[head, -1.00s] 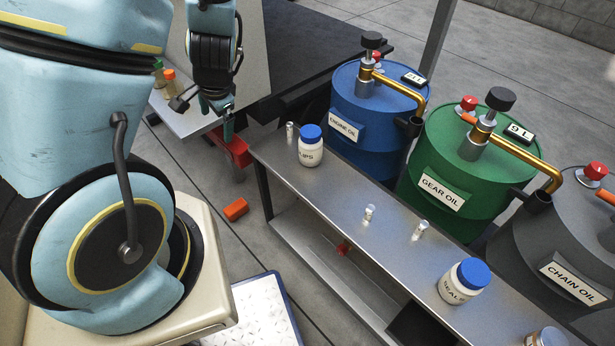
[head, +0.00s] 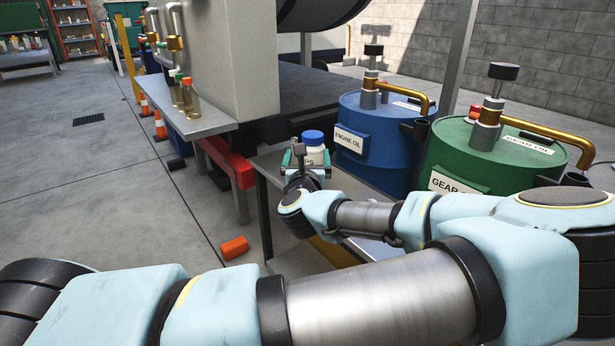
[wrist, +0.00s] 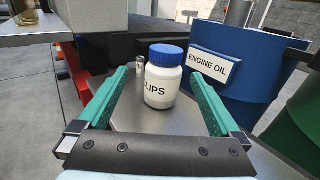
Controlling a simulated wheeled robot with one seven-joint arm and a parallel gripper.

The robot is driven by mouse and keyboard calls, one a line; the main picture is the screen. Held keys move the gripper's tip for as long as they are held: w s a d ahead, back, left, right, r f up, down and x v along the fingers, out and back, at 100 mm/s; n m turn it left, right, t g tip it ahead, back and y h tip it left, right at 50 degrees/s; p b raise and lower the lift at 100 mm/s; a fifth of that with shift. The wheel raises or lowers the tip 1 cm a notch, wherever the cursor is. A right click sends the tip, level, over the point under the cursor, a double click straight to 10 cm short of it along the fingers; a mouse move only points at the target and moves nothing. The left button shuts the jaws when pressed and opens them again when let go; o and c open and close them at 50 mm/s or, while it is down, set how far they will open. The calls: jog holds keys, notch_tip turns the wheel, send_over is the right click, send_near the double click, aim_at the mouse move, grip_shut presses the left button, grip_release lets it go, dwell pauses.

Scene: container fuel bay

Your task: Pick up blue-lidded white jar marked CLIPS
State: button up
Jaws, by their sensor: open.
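The white jar with a blue lid (wrist: 163,78) stands upright on the metal bench (wrist: 140,118) in the wrist view. The part of its label that shows reads "LIPS". My gripper (wrist: 160,85) is open, with one green finger on each side of the jar and a visible gap at both sides. In the head view the jar (head: 314,148) shows above my gripper (head: 306,157), and its lower part is hidden by the gripper and wrist. My arm covers most of the bench in that view.
A small clear vial (wrist: 140,64) stands just behind the jar to the left. The blue ENGINE OIL drum (head: 372,145) is close behind the bench at right, with the green GEAR OIL drum (head: 490,165) beyond. An orange block (head: 234,248) lies on the floor.

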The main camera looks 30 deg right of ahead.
aim_at(312, 144)
jog(key=x, duration=0.5)
jog(key=shift+w+d+b, duration=0.1)
jog(key=shift+d+b, duration=0.25)
jog(key=shift+b, duration=0.05)
jog(key=x, duration=0.2)
jog(key=b+x, duration=0.1)
jog(key=x, duration=0.2)
jog(key=shift+d+f, duration=0.1)
jog(key=shift+d, duration=0.15)
grip_shut()
